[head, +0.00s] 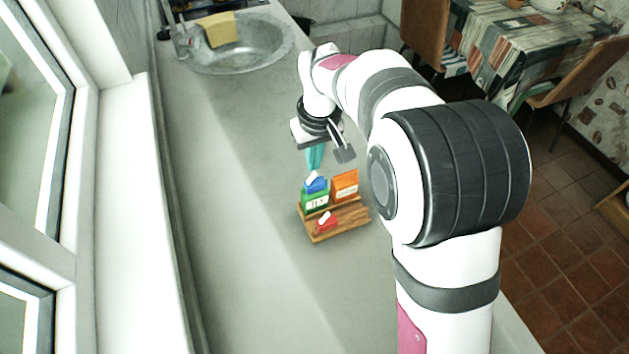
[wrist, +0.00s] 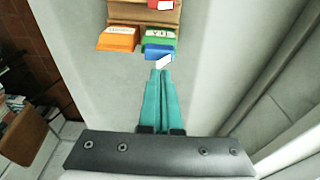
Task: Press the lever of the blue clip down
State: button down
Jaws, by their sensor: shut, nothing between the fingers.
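The blue clip (head: 317,187) sits on top of a green packet (head: 314,202) standing on a wooden rack (head: 325,233). Its white lever (head: 311,178) sticks up at a slant. In the wrist view the blue clip (wrist: 158,51) and its white lever (wrist: 163,62) are just beyond my fingertips. My gripper (head: 314,168) has teal fingers and points down just above the lever. The fingers (wrist: 160,72) are closed together and hold nothing. I cannot tell whether the tips touch the lever.
An orange packet (head: 345,185) stands to the right of the green one on the rack. A red item (head: 327,224) with a white lever lies on the rack's front step. The grey counter (head: 250,200) around is clear. A sink (head: 255,55) with a yellow cloth is far back.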

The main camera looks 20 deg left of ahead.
jog(key=shift+f, duration=1.35)
dwell(0.3)
jog(key=shift+r, duration=3.55)
